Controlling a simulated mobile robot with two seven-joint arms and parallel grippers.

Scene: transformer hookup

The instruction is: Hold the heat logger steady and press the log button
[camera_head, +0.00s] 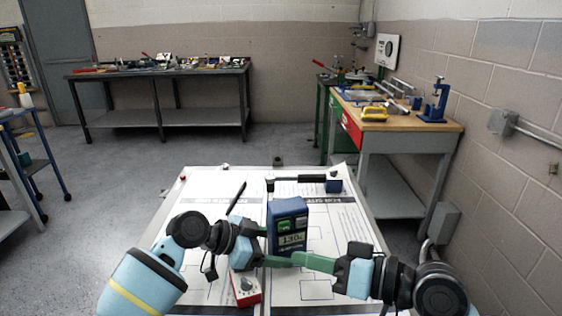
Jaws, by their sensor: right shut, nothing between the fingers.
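The heat logger (288,216) is a blue upright box in the middle of the white-topped table, with a lit number display and a green button on its face. My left gripper (268,244) comes in from the left, with one green finger at the logger's left side and one across its lower front; it appears closed around the logger. My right gripper (297,258) comes in from the right. Its green fingers are together and empty, with their tips just in front of the logger's lower edge, below the display. Whether they touch it I cannot tell. The logger's bottom is hidden by the fingers.
A red device with a white dial (245,289) lies in front of the logger, partly under my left gripper. A black bar (300,179) and a small blue block (334,186) lie at the table's far side. Printed sheets cover the white table (345,225). Workbenches stand farther back.

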